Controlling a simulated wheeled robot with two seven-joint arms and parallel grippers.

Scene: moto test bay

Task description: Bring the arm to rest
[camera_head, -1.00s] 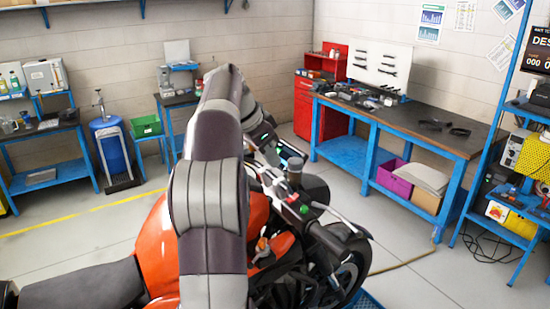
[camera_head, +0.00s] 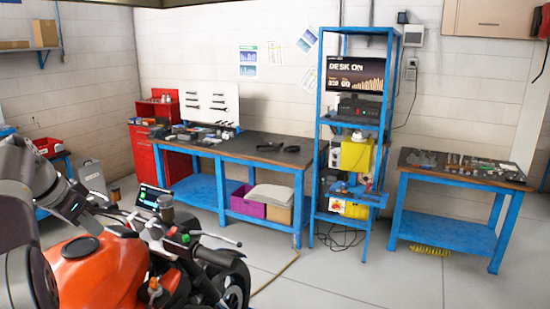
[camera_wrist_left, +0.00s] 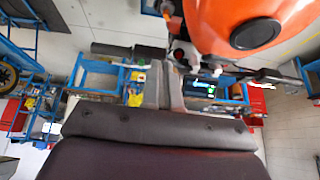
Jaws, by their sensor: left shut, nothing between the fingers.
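My left arm (camera_head: 22,200) stands at the left edge of the head view, beside and partly in front of the orange motorcycle (camera_head: 98,272). Its wrist end reaches toward the handlebars; whether it touches them I cannot tell. In the left wrist view my left gripper (camera_wrist_left: 164,82) has its two grey fingers together with nothing between them. The motorcycle's orange tank (camera_wrist_left: 225,25) with its black cap fills the top of that view, close beyond the fingertips. My right gripper is in neither view.
A blue workbench (camera_head: 262,150) with tools stands by the back wall, next to a red cabinet (camera_head: 146,160). A blue shelf rack (camera_head: 391,110) with a screen and a second blue table (camera_head: 450,235) stand to the right. The grey floor at front right is clear.

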